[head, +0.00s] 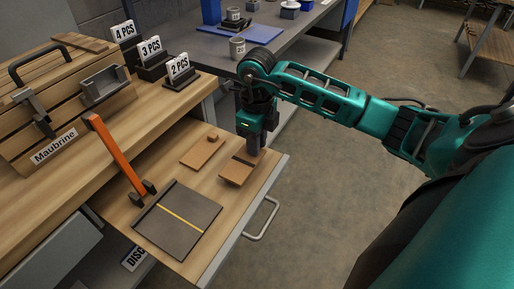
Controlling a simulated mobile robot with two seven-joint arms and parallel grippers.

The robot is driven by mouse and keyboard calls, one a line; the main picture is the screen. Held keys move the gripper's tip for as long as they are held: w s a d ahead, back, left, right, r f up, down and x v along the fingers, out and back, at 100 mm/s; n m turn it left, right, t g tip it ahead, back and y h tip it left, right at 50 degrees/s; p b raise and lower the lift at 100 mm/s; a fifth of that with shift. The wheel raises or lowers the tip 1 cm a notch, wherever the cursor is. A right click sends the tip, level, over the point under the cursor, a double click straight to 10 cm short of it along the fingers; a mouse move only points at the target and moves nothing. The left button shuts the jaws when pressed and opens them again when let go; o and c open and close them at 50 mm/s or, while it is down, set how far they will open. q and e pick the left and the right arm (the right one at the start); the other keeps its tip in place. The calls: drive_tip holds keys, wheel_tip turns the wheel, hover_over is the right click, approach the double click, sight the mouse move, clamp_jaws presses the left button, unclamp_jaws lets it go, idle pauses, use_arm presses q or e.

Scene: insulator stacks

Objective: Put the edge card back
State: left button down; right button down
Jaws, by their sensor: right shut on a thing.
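A flat brown card (235,174) with a dark strip lies at or just above the right part of the pulled-out drawer (203,261). It seems to be the edge card. My right gripper (256,151) points down at the card's far right edge and is shut on it; the fingertips are small and partly hidden, and I cannot tell whether the card touches the drawer floor. A second brown card (197,155) with a small block on it lies just to the left. My left gripper is not in view.
A dark plate (178,228) with a yellow line lies at the drawer's front, beside an orange upright bar (114,151). Number signs (180,69) and a wooden case (62,100) stand on the bench.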

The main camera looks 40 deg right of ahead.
wheel_tip(320, 180, down, 2)
drive_tip(key=shift+f, duration=0.2)
drive_tip(key=shift+f, duration=0.15)
drive_tip(key=c, duration=1)
unclamp_jaws()
